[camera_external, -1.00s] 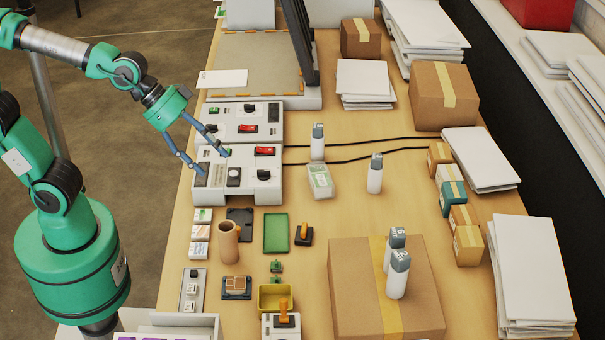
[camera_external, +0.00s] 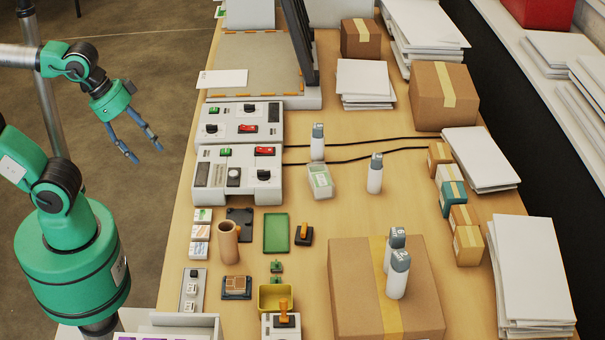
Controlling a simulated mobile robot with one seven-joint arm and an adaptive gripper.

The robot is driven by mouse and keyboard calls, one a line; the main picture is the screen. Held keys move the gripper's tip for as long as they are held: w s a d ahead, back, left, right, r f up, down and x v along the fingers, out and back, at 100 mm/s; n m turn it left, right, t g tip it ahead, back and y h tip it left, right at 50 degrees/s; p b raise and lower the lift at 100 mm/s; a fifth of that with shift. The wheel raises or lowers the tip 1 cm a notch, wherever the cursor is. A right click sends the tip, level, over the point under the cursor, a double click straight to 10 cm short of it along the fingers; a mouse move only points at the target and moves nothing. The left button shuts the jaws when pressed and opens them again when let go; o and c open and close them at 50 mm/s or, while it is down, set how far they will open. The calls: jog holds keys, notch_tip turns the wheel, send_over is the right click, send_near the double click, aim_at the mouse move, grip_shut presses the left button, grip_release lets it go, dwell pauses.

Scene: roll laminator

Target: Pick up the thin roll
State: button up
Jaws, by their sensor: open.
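My gripper (camera_external: 147,155) is open and empty. It hangs over the floor, left of the table edge and apart from everything on the table. No thing can be clearly made out as a thin roll. A brown upright cylinder (camera_external: 228,243), perhaps a mug or a roll, stands near the left table edge, below and right of my gripper. Two white control units (camera_external: 240,181) with red and green switches stand to the right of my gripper. The laminator (camera_external: 252,65) with its grey bed and raised dark part is at the far end.
A green tray (camera_external: 276,233) and a yellow bin (camera_external: 276,298) are near the front. Small boxes (camera_external: 465,245) and paper stacks (camera_external: 530,275) line the right. Black cables cross the table.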

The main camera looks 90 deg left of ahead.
dwell(0.3)
jog(key=w+a+r+g+p, duration=0.15)
jog(key=w+a, duration=0.25)
jog(key=w, duration=0.4)
jog(key=w+a+r, duration=0.3)
jog(key=w+a, duration=0.1)
jog(key=w, duration=0.4)
jog(key=w+a+r+g+p, duration=0.1)
jog(key=w+a+r, duration=0.15)
jog(key=w, duration=0.45)
jog(key=m+g+p, duration=0.2)
jog(key=g+p, duration=0.1)
jog(key=p, duration=0.1)
send_over(318, 125)
jog(key=f, duration=1.6)
jog(key=d+f, duration=0.1)
jog(key=f, duration=0.8)
jog(key=shift+s, duration=0.1)
jog(key=shift+a+f, duration=0.35)
jog(key=shift+a, duration=0.05)
